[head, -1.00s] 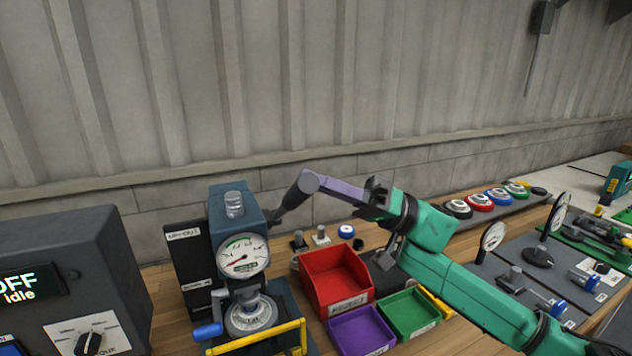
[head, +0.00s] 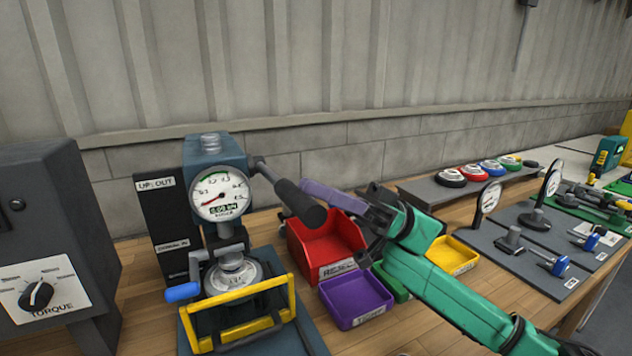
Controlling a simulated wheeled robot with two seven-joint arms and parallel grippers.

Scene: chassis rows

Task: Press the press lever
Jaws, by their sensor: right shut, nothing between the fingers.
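The press (head: 215,155) is a blue-grey column with a round gauge (head: 220,195) on its front. The press lever (head: 300,200) comes out of its right side and slopes down to the right, ending in a thick dark grip. My right gripper (head: 308,187) has purple fingers, shut and empty. Their tips are at the upper right side of the lever grip, seemingly against it; contact is partly hidden. The gauge needle points to the low left. My left gripper is not in view.
A yellow guard frame (head: 238,295) and a blue-tipped handle (head: 182,291) stand at the press front. Red (head: 300,250), purple (head: 357,318) and yellow (head: 468,250) bins lie right of it. A dark torque box (head: 60,240) stands left.

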